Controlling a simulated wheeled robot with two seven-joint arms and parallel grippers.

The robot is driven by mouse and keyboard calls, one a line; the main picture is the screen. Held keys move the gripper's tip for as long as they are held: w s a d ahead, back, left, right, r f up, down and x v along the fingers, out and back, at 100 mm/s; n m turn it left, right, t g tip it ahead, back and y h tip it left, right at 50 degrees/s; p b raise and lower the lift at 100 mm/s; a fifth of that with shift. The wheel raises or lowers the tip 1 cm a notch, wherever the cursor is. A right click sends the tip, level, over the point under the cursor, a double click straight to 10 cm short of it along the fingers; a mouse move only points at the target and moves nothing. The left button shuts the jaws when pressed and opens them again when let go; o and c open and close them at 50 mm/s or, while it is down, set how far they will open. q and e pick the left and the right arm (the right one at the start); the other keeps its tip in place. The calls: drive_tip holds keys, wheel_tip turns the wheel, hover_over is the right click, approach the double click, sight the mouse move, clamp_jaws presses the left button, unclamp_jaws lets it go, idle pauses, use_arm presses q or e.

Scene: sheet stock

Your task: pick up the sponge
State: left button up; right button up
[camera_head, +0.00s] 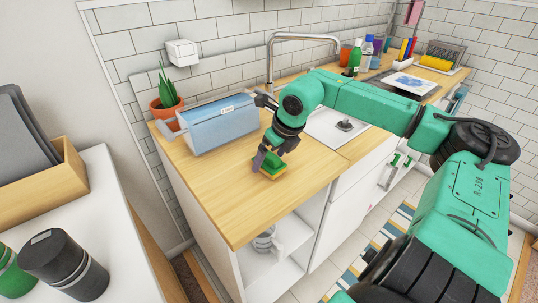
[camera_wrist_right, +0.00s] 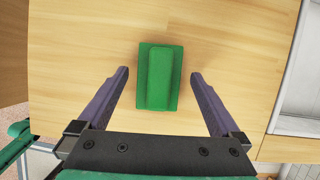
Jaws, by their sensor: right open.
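The sponge (camera_head: 272,164) lies on the wooden counter; in the head view it looks green with some yellow. In the right wrist view the sponge (camera_wrist_right: 160,78) is green with a raised middle strip. My right gripper (camera_head: 264,160) is down at the sponge in the head view. In the right wrist view the right gripper (camera_wrist_right: 159,76) is open, with one purple finger to each side of the sponge. Wood shows between each finger and the sponge, so they are apart. My left gripper is not in view.
A blue box (camera_head: 218,124) and a potted plant (camera_head: 166,98) stand at the counter's back left. The sink (camera_head: 330,128) with a tall faucet (camera_head: 272,60) is to the right. Bare wooden counter (camera_head: 215,188) lies in front of the sponge.

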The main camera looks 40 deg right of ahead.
drive_tip(key=shift+w+f, duration=0.2)
drive_tip(key=shift+f, duration=0.25)
drive_tip(key=c, duration=1.4)
drive_tip(key=shift+r, duration=0.1)
